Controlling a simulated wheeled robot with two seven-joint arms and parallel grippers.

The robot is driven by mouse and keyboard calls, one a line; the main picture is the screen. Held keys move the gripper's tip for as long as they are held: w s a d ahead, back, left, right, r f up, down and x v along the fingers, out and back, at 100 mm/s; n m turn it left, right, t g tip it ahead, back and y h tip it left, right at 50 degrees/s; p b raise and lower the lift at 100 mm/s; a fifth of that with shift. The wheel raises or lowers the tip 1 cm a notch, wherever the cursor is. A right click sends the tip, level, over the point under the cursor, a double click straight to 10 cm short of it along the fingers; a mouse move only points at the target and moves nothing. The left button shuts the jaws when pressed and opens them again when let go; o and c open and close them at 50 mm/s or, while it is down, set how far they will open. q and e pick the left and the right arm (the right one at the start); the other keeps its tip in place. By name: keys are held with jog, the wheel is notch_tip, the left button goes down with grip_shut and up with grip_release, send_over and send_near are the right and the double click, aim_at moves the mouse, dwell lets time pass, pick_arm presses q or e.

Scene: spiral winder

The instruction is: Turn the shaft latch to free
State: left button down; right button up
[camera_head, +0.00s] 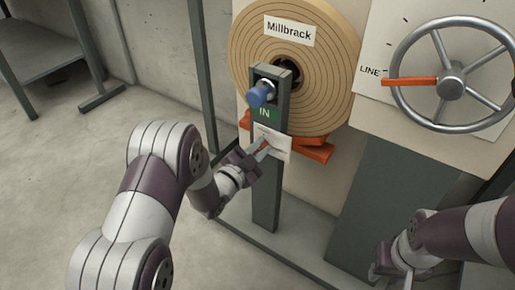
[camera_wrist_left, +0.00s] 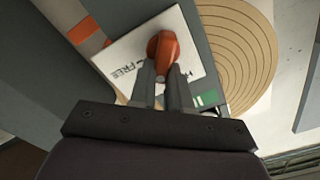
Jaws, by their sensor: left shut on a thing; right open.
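The shaft latch is an orange knob (camera_wrist_left: 163,50) on a white label plate (camera_wrist_left: 118,60) in the left wrist view. The word FREE reads on the plate left of the knob; the marking on the right is mostly hidden by a finger. My left gripper (camera_wrist_left: 162,75) is shut on the knob, one finger on each side. In the head view my left gripper (camera_head: 263,148) is at the white plate (camera_head: 275,142) on the post, hiding most of the knob. My right gripper (camera_head: 392,272) is low at the right, partly cut off, away from the latch.
Above the plate are a green IN sign (camera_head: 264,113) and a blue-tipped pin (camera_head: 261,94). A large wound roll (camera_head: 335,60) labelled Millbrack stands behind the post. A handwheel (camera_head: 398,38) with an orange spoke is at the right. Orange bars (camera_head: 312,152) sit below the roll.

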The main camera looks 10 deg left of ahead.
pick_arm(q)
jog(key=m+b, duration=0.1)
jog(key=m, duration=0.2)
jog(key=f+m+b, duration=0.1)
jog(key=m, duration=0.6)
jog(key=shift+s+d+f+b, duration=0.15)
jog(key=shift+d+f+b, duration=0.15)
jog(key=shift+f+b, duration=0.1)
dwell(0.4)
jog(key=c, duration=1.1)
grip_release()
jog(key=shift+r, duration=0.1)
